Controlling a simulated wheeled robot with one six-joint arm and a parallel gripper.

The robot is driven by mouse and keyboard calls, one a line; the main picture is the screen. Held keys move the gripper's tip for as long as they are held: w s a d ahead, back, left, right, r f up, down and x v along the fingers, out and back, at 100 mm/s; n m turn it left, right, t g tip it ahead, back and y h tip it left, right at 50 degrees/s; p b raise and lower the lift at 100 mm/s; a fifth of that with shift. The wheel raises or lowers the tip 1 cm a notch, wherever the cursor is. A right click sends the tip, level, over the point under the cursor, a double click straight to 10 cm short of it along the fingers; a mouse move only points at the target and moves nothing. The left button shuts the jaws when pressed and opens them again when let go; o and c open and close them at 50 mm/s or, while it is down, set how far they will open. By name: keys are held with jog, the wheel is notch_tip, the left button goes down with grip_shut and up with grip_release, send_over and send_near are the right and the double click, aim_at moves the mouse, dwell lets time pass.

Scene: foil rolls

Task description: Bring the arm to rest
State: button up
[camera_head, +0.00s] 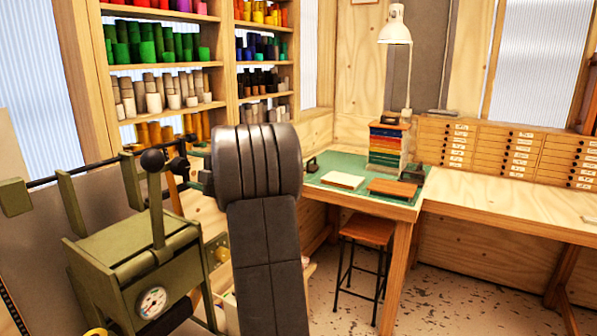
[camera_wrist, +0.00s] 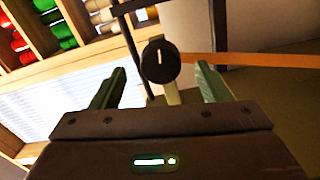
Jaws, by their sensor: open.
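My gripper (camera_wrist: 160,72) shows in the wrist view with its two green fingers spread apart and nothing held between them. A round black knob (camera_wrist: 160,58) with a pale mark shows beyond and between the fingers; I cannot tell how far off it is. In the head view my dark grey arm rises through the middle of the picture and bends at its rounded top. My gripper cannot be made out clearly there.
An olive-green press (camera_head: 135,262) with a ball-topped lever and a gauge stands close to the left of my arm. Shelves of coloured foil rolls (camera_head: 160,45) are behind. A workbench (camera_head: 480,205) with a green mat, a lamp and drawers is at right, a stool (camera_head: 368,230) below.

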aim_at(184, 166)
jog(key=p+x, duration=0.1)
jog(key=x, duration=0.3)
jog(key=shift+s+r, duration=0.1)
jog(key=shift+f+n+b, duration=0.25)
jog(key=shift+n+b, duration=0.15)
jog(key=shift+d+r+n+b, duration=0.2)
jog(key=shift+n+b, duration=0.15)
jog(key=shift+n, duration=0.45)
jog(key=n, duration=0.2)
jog(key=shift+a+n+b, duration=0.1)
jog(key=shift+n+b, duration=0.2)
jog(key=shift+b, duration=0.05)
jog(key=n, duration=0.5)
jog(key=shift+r+n, duration=0.2)
jog(key=shift+n, duration=0.2)
jog(key=n, duration=0.2)
jog(key=n+p, duration=0.1)
jog(key=n, duration=0.2)
jog(key=shift+s+a+r, duration=0.1)
jog(key=shift+s+r, duration=0.05)
jog(key=shift+r, duration=0.05)
jog(key=shift+s+n+p, duration=0.1)
jog(key=shift+n+p, duration=1.25)
jog(key=shift+n, duration=0.15)
jog(key=shift+f+n, duration=0.1)
jog(key=shift+n, duration=0.2)
